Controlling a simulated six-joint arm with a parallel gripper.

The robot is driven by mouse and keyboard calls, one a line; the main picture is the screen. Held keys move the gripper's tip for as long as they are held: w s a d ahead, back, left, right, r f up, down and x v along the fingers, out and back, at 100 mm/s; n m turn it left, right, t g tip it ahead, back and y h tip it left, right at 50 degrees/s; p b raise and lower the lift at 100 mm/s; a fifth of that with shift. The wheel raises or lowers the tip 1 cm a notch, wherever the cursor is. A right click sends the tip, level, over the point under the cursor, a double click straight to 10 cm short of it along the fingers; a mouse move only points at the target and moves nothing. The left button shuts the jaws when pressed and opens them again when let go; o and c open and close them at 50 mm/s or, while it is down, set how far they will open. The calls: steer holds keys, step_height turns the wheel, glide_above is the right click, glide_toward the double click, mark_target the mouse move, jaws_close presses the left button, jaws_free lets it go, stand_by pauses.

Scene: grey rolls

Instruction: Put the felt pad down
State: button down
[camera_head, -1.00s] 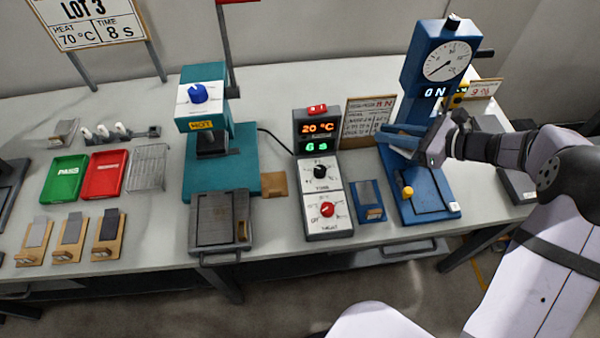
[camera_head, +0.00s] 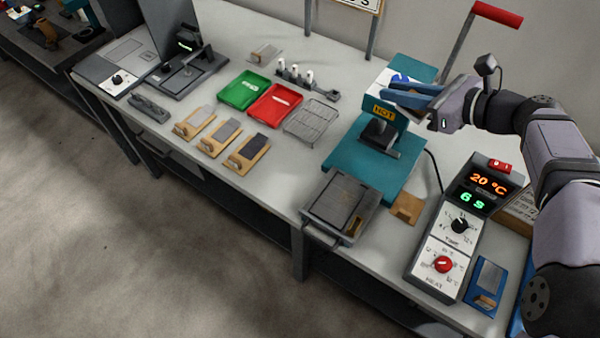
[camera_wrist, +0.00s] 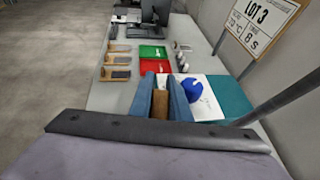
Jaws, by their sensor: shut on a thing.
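My gripper (camera_head: 392,92) is raised in front of the upper part of the teal press with the HOT label, its blue fingers pointing left. In the wrist view its two blue fingers (camera_wrist: 165,88) are shut on a brown piece, which I take to be the felt pad (camera_wrist: 160,108). Only a small part of the pad shows between the fingers, and I cannot make it out in the head view. A tan square (camera_head: 406,208) lies on the bench at the front right of the press's teal base (camera_head: 350,160).
A grey plate with a handle (camera_head: 335,203) stands before the press. Left are a wire rack (camera_head: 312,122), red tray (camera_head: 275,105), green tray (camera_head: 243,90) and several wooden boards (camera_head: 220,137). The control box (camera_head: 465,225) stands right. Bare bench shows before the rack.

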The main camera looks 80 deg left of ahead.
steer(key=s+a+f+b, duration=0.3)
steer(key=s+b, duration=0.1)
steer(key=s, duration=0.5)
steer(key=s+a+f+n+g+h+b, duration=0.1)
steer(key=s+a+f+b, duration=0.2)
steer(key=s, duration=0.6)
steer(key=s+a+f+n+g+b, duration=0.1)
steer(key=s+a+f+b, duration=0.2)
steer(key=s, duration=0.7)
step_height(320, 180, down, 2)
steer(key=shift+a+b, duration=0.35)
steer(key=shift+b, duration=0.6)
steer(key=shift+f+h, duration=0.15)
steer(key=shift+h, duration=0.15)
step_height(320, 180, down, 17)
steer(key=shift+f+b, duration=0.2)
steer(key=shift+b, duration=0.6)
steer(key=c, duration=1.7)
jaws_free()
steer(key=shift+o, duration=0.2)
